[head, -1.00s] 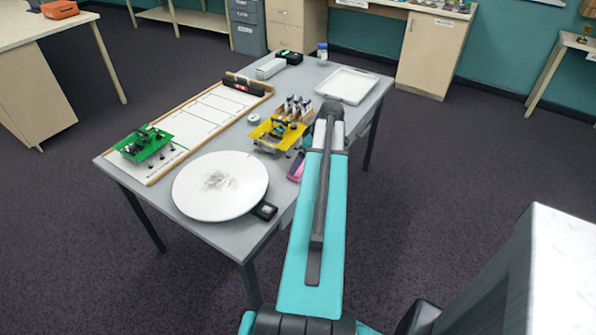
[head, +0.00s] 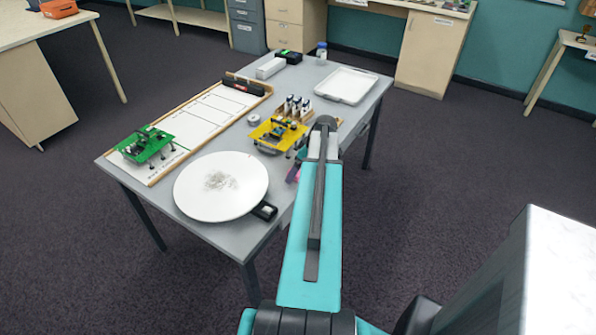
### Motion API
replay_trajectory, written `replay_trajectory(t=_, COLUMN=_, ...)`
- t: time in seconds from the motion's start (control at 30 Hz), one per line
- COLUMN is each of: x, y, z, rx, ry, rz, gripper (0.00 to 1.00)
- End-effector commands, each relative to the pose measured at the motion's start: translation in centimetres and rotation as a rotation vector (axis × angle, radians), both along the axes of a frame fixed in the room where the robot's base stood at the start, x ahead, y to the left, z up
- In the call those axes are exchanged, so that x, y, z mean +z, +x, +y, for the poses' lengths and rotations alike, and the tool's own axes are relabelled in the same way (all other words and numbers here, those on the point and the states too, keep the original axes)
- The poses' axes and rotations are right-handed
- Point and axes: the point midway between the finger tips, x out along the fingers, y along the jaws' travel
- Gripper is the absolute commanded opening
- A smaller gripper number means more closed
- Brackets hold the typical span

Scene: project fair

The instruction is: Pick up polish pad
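A small pink-purple item (head: 293,173), possibly the polish pad, lies near the right edge of the grey table, just left of my arm. It is mostly covered, so I cannot tell for sure what it is. My arm reaches out over the table's right side. A dark part, probably of my gripper (head: 300,156), shows at the arm's left side right by the pink item. The rest of the gripper is hidden behind the arm. I cannot see its fingertips, whether they touch the item, or whether they are open.
A yellow board (head: 277,134) on legs and a holder with several small bottles (head: 295,108) stand close left of my arm. A white round plate (head: 221,187) fills the near end.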

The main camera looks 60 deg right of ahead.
Motion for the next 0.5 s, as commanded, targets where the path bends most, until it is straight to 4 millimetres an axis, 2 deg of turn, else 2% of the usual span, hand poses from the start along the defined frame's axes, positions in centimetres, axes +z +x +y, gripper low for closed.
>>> replay_trajectory(t=0.37, x=0.02, y=-0.01, z=0.01, rx=0.0, ry=0.0, rz=0.0, gripper=0.92)
replay_trajectory(t=0.5, x=0.03, y=-0.01, z=0.01, rx=0.0, ry=0.0, rz=0.0, gripper=0.7)
